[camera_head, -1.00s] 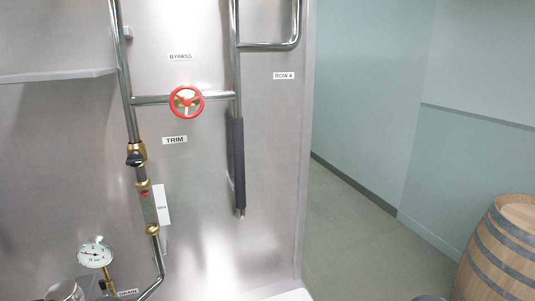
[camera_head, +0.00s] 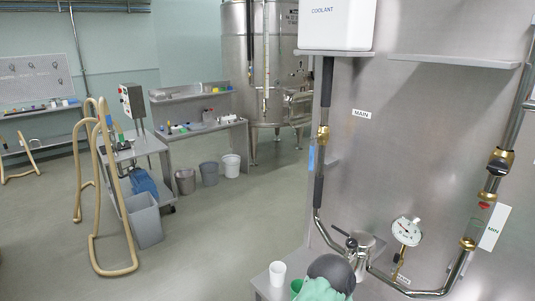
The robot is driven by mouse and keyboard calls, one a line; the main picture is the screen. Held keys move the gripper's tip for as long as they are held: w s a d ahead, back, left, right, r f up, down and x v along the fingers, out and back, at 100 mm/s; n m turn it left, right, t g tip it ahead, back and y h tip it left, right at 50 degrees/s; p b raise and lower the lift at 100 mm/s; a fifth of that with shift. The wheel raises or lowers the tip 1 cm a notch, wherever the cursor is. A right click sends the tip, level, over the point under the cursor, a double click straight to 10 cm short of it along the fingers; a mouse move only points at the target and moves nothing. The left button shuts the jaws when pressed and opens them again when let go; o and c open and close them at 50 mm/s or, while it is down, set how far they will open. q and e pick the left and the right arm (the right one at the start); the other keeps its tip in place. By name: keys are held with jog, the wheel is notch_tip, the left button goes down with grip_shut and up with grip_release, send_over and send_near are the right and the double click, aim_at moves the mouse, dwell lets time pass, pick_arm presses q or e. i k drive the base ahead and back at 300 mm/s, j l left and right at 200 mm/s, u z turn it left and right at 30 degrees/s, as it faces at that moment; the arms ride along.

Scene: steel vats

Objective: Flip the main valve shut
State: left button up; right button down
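A label reading MAIN (camera_head: 361,114) is on the steel panel at the right. Left of it, a vertical pipe with dark sleeves carries a brass fitting (camera_head: 323,134), which looks like the main valve. A narrow blue piece (camera_head: 311,158) shows just left of the pipe below the brass; it may be the valve's lever, but it is too small to be sure. Neither of my grippers is in view.
A pressure gauge (camera_head: 406,231) and bent pipes stand low on the panel. A white cup (camera_head: 277,273), a dark rounded object (camera_head: 331,268) and green cloth (camera_head: 322,290) are below. A white COOLANT box (camera_head: 335,25) hangs above.

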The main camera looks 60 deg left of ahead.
aim_at(312, 147)
jog(key=u, duration=1.55)
